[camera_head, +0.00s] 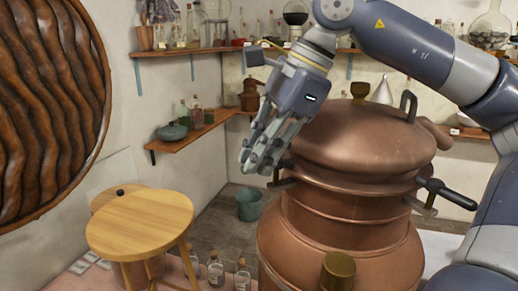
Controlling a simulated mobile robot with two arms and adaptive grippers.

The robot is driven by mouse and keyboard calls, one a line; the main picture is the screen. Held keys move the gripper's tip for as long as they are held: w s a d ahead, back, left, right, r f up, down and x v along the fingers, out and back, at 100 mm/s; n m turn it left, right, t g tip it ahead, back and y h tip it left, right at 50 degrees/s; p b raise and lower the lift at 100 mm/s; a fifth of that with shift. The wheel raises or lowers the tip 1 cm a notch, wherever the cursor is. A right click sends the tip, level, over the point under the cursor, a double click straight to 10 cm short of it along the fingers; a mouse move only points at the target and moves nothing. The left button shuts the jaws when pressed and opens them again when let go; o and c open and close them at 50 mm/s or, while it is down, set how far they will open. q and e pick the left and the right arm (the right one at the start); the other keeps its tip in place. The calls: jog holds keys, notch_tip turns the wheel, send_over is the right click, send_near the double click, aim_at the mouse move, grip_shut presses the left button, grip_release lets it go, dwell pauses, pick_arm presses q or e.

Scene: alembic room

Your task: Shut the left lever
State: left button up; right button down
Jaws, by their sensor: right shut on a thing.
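A large copper still (352,205) stands at centre right, with its domed lid (365,135) on top. The left lever (284,183) is on the left side of its rim, and its handle is mostly hidden behind my fingers. My right gripper (262,162) comes down from above, at the left of the lid, and is shut on the left lever. A second lever with a black handle (447,193) sticks out at the right of the rim. My left gripper is not in view.
A round wooden stool (140,225) stands at the lower left. A bucket (249,204) is on the floor behind. Wall shelves (190,138) carry pots and glassware.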

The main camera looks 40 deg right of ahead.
jog(key=shift+s+n, duration=0.1)
jog(key=shift+n, duration=0.5)
jog(key=shift+y, duration=0.3)
jog(key=c, duration=1.6)
grip_release()
jog(key=shift+s, duration=0.1)
jog(key=v, duration=1.2)
jog(key=shift+w, duration=0.25)
